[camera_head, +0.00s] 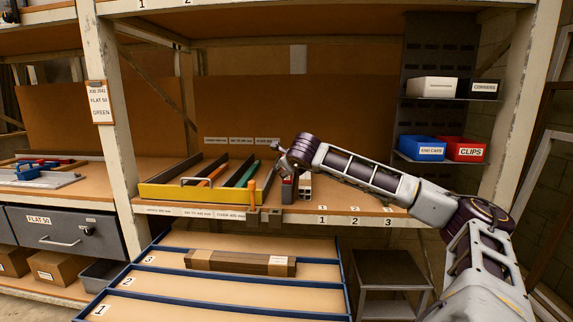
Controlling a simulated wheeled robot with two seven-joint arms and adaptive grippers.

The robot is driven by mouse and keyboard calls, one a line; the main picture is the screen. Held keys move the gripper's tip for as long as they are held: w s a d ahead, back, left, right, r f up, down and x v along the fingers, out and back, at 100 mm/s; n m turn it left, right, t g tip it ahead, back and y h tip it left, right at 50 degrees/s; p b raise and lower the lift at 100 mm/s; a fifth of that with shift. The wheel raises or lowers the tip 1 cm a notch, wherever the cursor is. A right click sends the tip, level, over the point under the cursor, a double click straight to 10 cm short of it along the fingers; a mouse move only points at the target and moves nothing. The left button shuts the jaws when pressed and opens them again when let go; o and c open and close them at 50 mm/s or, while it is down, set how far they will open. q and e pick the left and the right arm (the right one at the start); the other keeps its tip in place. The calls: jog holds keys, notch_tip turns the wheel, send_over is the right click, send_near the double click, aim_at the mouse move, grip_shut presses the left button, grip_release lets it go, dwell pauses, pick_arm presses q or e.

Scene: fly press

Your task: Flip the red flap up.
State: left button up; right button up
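A small dark block with a red part (288,181) stands on the wooden shelf just right of the yellow-fronted tray. It may be the red flap; it is small and partly covered by my gripper, so I cannot tell whether it is up or down. My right gripper (277,165) reaches in from the right and is at or just above this block. Its fingers are small and dark here, so their opening and any contact are unclear. My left gripper does not show.
The yellow-fronted tray (190,193) holds coloured strips. An orange upright handle (252,193) stands by its right end. A white block (305,186) is right of the red part. Blue (422,148) and red (466,149) bins sit at right. Blue-edged racks (215,290) lie below.

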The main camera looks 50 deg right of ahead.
jog(key=shift+s+a+f, duration=0.1)
jog(key=shift+s+f, duration=0.05)
dwell(0.5)
jog(key=v, duration=1.1)
jog(key=shift+s+r, duration=0.3)
dwell(0.5)
jog(key=shift+a, duration=0.1)
dwell(0.6)
